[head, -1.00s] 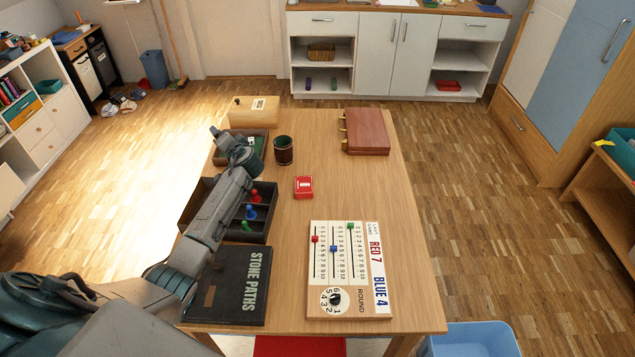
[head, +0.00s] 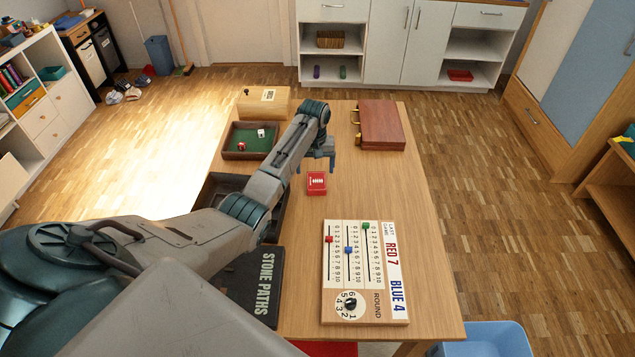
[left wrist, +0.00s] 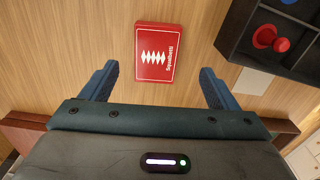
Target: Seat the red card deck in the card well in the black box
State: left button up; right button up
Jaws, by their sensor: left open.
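The red card deck (head: 317,183) lies flat on the table, just right of the black box. In the left wrist view the deck (left wrist: 155,52) lies ahead of the fingertips, between their lines. My left gripper (head: 317,166) is above the table, just behind the deck, open and empty. Its two blue fingers (left wrist: 155,80) are spread wide in the left wrist view. The black box (head: 224,184) is mostly hidden behind my left arm in the head view. A corner of it (left wrist: 239,45) with a red pawn shows in the left wrist view. I cannot make out the card well.
A scoreboard (head: 364,270) lies at the front right, and a black STONE PATHS lid (head: 262,285) at the front left. A dice tray (head: 250,153), a wooden box (head: 264,101) and a brown case (head: 382,125) stand at the back. The table right of the deck is clear.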

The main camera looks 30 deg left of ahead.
aim_at(317, 182)
pick_arm(q)
jog(key=shift+w+d+f+p, duration=0.1)
jog(key=shift+f+p, duration=0.2)
jog(key=shift+f, duration=1.35)
jog(key=shift+w+d+f+p, duration=0.1)
jog(key=shift+f+p, duration=0.2)
jog(key=shift+f, duration=1.3)
jog(key=c, duration=1.1)
